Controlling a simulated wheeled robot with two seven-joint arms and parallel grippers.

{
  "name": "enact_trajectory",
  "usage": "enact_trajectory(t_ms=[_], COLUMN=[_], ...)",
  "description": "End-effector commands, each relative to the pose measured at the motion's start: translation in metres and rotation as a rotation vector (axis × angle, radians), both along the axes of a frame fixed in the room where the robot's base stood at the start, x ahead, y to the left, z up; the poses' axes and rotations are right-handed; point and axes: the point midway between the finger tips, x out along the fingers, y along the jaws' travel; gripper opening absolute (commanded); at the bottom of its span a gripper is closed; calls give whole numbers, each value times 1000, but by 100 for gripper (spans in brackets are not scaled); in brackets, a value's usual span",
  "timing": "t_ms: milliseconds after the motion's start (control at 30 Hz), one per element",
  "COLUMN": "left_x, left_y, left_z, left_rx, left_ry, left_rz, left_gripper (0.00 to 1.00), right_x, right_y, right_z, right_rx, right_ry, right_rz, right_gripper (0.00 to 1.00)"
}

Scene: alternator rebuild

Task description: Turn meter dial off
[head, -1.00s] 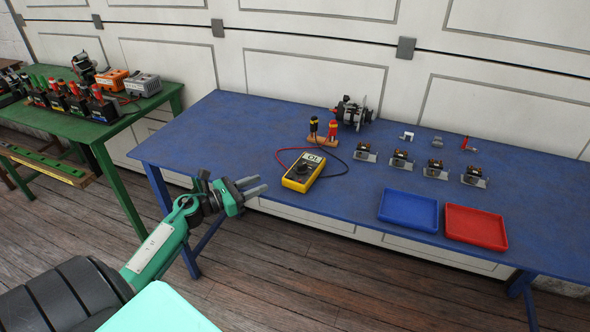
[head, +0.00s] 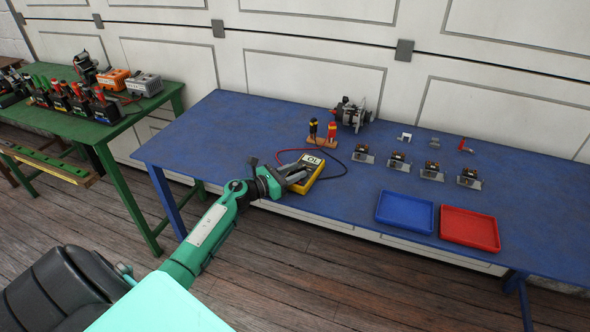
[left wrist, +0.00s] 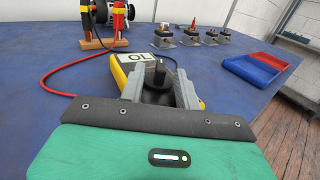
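The yellow multimeter (head: 317,172) lies on the blue table near its front edge. Its display reads "OL" in both views, so it is on. In the left wrist view the meter (left wrist: 120,77) lies straight ahead, with its black dial (left wrist: 158,78) showing between my finger tips. My left gripper (head: 304,174) is over the meter's near part, also seen in the left wrist view (left wrist: 160,76). Its fingers are apart, one on each side of the dial, with gaps visible. I cannot tell if they touch the meter's face. My right gripper is not in view.
Red and black leads run from the meter to probes in a wooden stand (head: 322,142). An alternator (head: 352,114) stands behind. Several small parts, a blue tray (head: 405,226) and a red tray (head: 469,243) are to the right. A green table (head: 110,127) with batteries is at left.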

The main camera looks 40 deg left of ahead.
Motion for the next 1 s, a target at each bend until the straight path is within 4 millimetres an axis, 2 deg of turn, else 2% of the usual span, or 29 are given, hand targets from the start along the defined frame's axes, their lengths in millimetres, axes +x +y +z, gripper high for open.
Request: enact_trajectory(t_ms=[367,533,1000], left_x=[4,4,3], left_y=[-2,-2,-4], left_z=[0,0,1], left_rx=[1,1,1], left_ry=[0,0,1], left_rz=[0,0,72], left_gripper=[33,0,0], right_x=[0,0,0], right_y=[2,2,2], right_z=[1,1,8], right_rx=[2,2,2], right_ry=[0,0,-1], right_rz=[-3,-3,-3], right_gripper=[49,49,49])
